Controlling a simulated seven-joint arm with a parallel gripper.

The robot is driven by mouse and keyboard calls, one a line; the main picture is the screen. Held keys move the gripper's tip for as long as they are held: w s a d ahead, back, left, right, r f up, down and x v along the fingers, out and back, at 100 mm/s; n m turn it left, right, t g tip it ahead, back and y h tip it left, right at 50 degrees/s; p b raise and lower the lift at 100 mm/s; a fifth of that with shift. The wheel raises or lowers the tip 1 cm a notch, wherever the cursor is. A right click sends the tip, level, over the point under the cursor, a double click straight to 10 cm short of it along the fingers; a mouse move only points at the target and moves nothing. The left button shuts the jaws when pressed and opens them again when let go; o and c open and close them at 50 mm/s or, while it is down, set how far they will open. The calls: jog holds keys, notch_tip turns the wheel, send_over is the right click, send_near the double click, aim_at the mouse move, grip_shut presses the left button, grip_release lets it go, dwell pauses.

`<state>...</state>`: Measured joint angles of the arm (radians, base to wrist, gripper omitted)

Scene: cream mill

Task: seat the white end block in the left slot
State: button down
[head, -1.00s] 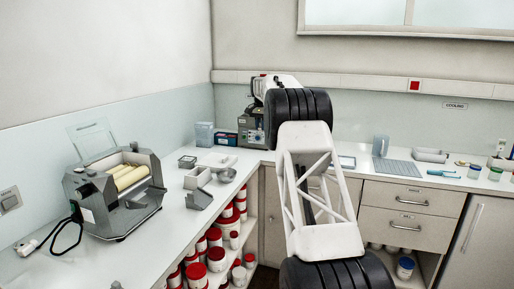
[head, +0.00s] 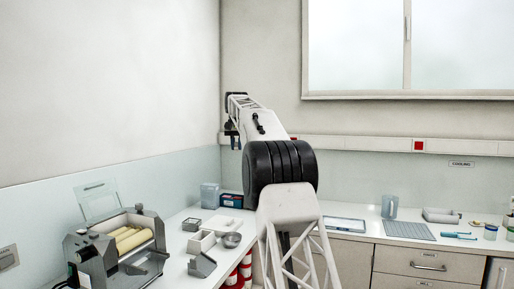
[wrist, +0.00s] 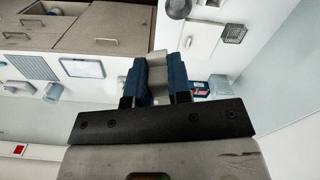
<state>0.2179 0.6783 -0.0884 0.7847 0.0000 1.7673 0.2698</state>
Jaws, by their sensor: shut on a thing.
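My gripper (wrist: 157,78) is shut on a pale block, which looks like the white end block (wrist: 158,60), between its two blue fingers in the wrist view. In the head view my gripper (head: 235,139) is small, raised well above the counter near the back corner; the block cannot be made out there. The grey mill (head: 120,250) with cream rollers (head: 131,240) stands on the left counter, its clear lid (head: 98,200) up. My gripper is far from it. The left slot cannot be picked out at this size.
A white box-shaped part (head: 201,242), a metal bowl (head: 231,240) and a grey angled piece (head: 201,266) lie right of the mill. The air above the left counter is clear.

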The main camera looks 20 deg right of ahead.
jog(key=a+f+n, duration=0.3)
jog(key=a, duration=0.6)
jog(key=a+f+n, duration=0.2)
jog(key=a+f, duration=0.2)
jog(key=a, duration=0.6)
jog(key=a+f+n, duration=0.3)
jog(key=a, duration=0.6)
jog(key=s+a+f+n, duration=0.2)
jog(key=a+f, duration=0.1)
jog(key=a, duration=0.5)
jog(key=s+a+f+n, duration=0.2)
jog(key=a+f, duration=0.1)
jog(key=a, duration=0.5)
jog(key=s+a+f+n, duration=0.2)
jog(key=s+a+f, duration=0.1)
jog(key=a, duration=0.5)
jog(key=shift+a+n, duration=0.25)
jog(key=shift+n, duration=0.05)
jog(key=shift+f, duration=0.15)
jog(key=shift+f, duration=3.5)
jog(key=shift+s+f, duration=0.1)
jog(key=shift+f, duration=0.65)
